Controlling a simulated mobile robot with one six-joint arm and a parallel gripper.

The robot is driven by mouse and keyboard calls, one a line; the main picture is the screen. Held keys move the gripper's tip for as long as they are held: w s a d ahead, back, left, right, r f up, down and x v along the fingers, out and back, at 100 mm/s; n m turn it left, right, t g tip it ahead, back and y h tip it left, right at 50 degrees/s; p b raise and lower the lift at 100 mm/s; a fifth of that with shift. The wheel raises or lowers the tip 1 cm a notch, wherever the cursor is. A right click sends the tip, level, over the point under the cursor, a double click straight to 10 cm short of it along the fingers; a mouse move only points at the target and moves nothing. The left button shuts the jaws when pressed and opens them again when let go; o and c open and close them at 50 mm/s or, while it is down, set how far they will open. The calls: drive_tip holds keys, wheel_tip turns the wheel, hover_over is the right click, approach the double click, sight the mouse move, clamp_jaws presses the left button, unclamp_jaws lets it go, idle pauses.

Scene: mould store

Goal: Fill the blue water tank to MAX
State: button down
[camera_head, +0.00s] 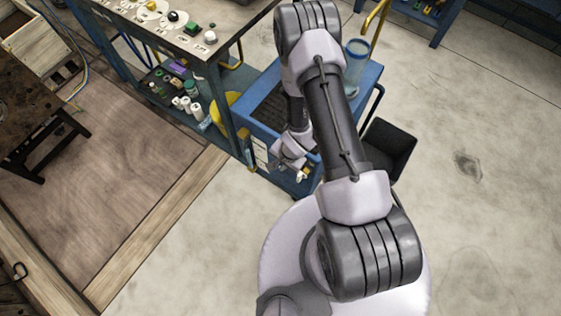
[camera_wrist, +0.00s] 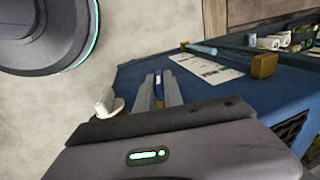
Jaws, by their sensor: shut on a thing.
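A clear bluish cylindrical vessel (camera_head: 356,58), probably the water tank, stands at the back right of a blue cart (camera_head: 362,95), partly behind my arm. A brass pipe (camera_head: 378,20) rises beside it. I cannot read a water level or a MAX mark. My gripper (camera_head: 301,172) is low at the cart's front side. In the wrist view my gripper (camera_wrist: 158,78) is shut on a small thin part with brass and dark blue colour, in front of the blue panel (camera_wrist: 215,95). The part is mostly hidden between the fingers. A white knob (camera_wrist: 105,102) sits just left of the fingers.
A white printed sheet (camera_wrist: 206,68) and a brass block (camera_wrist: 263,66) are on the blue panel. A workbench (camera_head: 190,40) with bottles below stands left of the cart. A dark bin (camera_head: 390,147) stands right of it. Open floor (camera_head: 480,130) lies to the right.

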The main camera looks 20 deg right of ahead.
drive_tip(key=c, duration=1.5)
unclamp_jaws()
drive_tip(key=shift+o, duration=0.2)
drive_tip(key=p+v, duration=0.8)
drive_tip(key=v, duration=0.9)
drive_tip(key=shift+r, duration=0.25)
